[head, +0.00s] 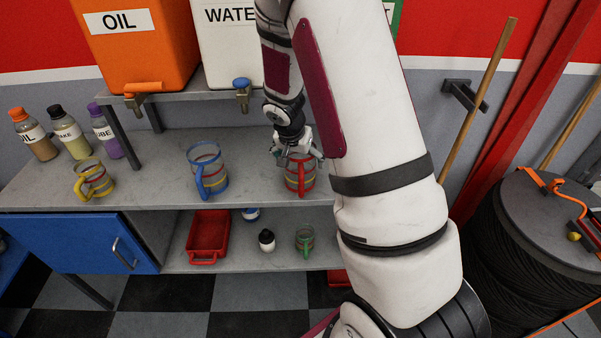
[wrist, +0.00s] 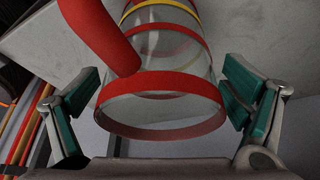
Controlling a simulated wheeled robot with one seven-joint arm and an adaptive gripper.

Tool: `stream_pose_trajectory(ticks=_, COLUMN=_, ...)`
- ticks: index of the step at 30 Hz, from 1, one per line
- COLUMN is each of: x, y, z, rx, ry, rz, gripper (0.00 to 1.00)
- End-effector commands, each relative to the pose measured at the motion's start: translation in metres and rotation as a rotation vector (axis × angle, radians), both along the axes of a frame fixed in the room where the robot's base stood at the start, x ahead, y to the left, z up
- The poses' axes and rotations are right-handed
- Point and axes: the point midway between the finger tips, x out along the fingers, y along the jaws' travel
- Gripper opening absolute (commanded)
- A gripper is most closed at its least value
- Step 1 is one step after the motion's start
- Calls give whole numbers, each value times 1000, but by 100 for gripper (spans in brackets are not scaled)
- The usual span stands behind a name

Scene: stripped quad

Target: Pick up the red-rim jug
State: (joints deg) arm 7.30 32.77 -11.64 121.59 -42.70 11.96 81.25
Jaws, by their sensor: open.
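The red-rim jug (head: 300,178) stands on the grey shelf in the head view, a clear jug with red and yellow bands and a red handle. My gripper (head: 298,158) is at the jug's top, partly covering it. In the wrist view the jug's red rim (wrist: 165,100) faces the camera, and the thick red handle (wrist: 102,35) runs toward the upper left. My gripper (wrist: 158,112) is open there, with one green-padded finger on each side of the rim.
A blue-handled jug (head: 208,170) and a yellow jug (head: 93,179) stand to the left on the same shelf (head: 150,190). The orange oil tank (head: 135,55) and white water tank (head: 228,50) are behind. A green jug (head: 304,240) and red tray (head: 208,235) sit below.

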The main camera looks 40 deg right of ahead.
Motion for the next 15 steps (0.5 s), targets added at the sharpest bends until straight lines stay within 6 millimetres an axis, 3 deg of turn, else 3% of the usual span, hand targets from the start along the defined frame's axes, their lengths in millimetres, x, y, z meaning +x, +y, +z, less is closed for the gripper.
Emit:
stream_pose_trajectory(ticks=7, x=1, y=-1, z=-1, rx=0, ry=-1, rz=0, gripper=93)
stream_pose_trajectory(ticks=15, x=1, y=-1, z=-1, rx=-1, ry=0, rz=1, gripper=34)
